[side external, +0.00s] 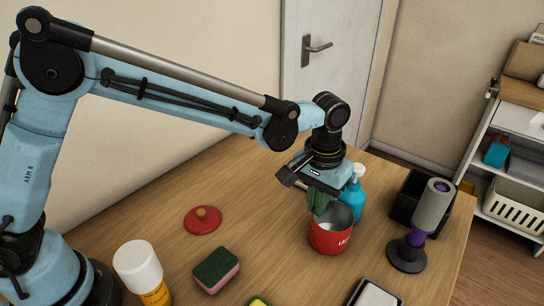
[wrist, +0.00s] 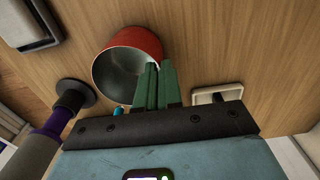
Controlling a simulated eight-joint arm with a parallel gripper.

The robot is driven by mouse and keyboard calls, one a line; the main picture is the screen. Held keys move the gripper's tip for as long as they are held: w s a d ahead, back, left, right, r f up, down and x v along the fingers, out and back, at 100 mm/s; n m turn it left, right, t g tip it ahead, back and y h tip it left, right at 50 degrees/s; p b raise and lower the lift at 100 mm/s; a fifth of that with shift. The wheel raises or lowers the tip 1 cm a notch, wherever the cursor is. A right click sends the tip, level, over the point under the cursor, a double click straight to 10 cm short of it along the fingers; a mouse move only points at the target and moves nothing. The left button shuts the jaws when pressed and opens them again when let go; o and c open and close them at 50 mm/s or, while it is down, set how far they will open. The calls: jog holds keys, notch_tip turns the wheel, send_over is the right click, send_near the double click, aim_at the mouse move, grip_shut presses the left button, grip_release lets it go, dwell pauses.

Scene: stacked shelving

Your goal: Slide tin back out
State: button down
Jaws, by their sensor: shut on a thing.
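My gripper (side external: 318,206) reaches down from above at the tin's back-left rim. Its green fingers (wrist: 160,70) are close together and shut on the tin's rim. The exact contact at the fingertips is partly hidden.
A blue spray bottle (side external: 354,196) stands close behind the tin. A black bin (side external: 408,196) and a grey-purple device (side external: 432,207) stand to the right. A sponge (side external: 217,270), a white-capped bottle (side external: 139,266) and a dark-framed tray (side external: 374,294) are nearer the front.

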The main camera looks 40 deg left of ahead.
jog(key=shift+a, duration=0.1)
jog(key=shift+a, duration=7)
jog(key=c, duration=1.2)
grip_release()
notch_tip(320, 180, up, 12)
jog(key=shift+r, duration=0.1)
